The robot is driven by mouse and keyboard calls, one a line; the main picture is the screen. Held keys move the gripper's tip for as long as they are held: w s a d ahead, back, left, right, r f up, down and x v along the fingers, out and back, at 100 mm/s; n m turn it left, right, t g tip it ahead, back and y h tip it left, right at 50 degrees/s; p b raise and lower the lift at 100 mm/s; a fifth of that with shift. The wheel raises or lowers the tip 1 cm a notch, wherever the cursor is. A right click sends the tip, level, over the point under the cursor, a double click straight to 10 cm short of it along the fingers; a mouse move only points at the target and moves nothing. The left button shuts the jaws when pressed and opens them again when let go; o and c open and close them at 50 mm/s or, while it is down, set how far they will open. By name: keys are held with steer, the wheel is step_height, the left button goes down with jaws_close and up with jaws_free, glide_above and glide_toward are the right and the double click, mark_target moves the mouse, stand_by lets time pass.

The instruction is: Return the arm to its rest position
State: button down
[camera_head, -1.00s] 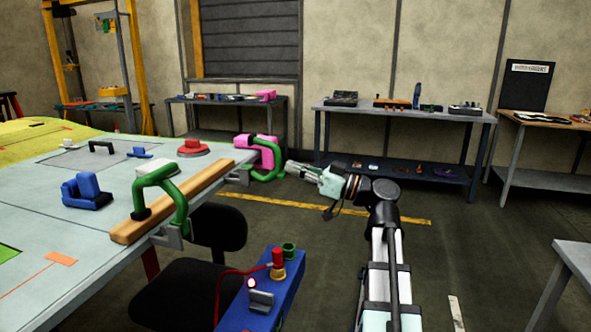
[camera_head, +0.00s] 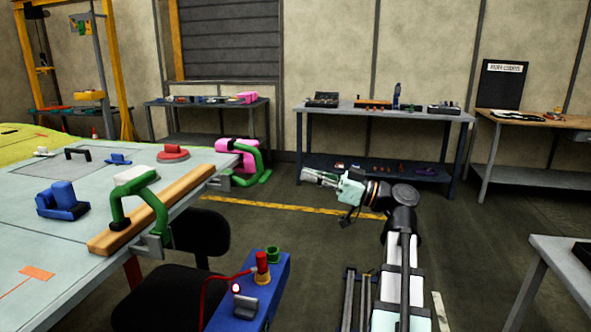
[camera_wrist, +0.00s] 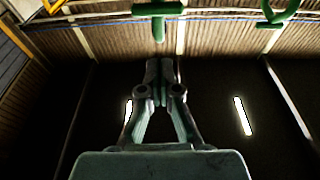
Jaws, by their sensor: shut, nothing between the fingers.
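My gripper (camera_head: 306,174) is at the end of my arm, raised over open floor to the right of the wing table. It points left toward the table and is clear of it. In the wrist view my gripper (camera_wrist: 159,64) has its fingertips together with nothing between them. My arm stretches from the lower right of the head view.
The wing table (camera_head: 60,245) carries a green clamp (camera_head: 158,205) on a wooden bar (camera_head: 120,238), and blue blocks (camera_head: 62,203). A black chair (camera_head: 165,298) and a blue stand (camera_head: 277,290) are in front. Benches (camera_head: 440,118) line the back wall. A grey table (camera_head: 560,262) is at right.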

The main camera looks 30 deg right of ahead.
steer(key=shift+s+d+f, duration=0.2)
steer(key=shift+s+d, duration=0.15)
stand_by(0.3)
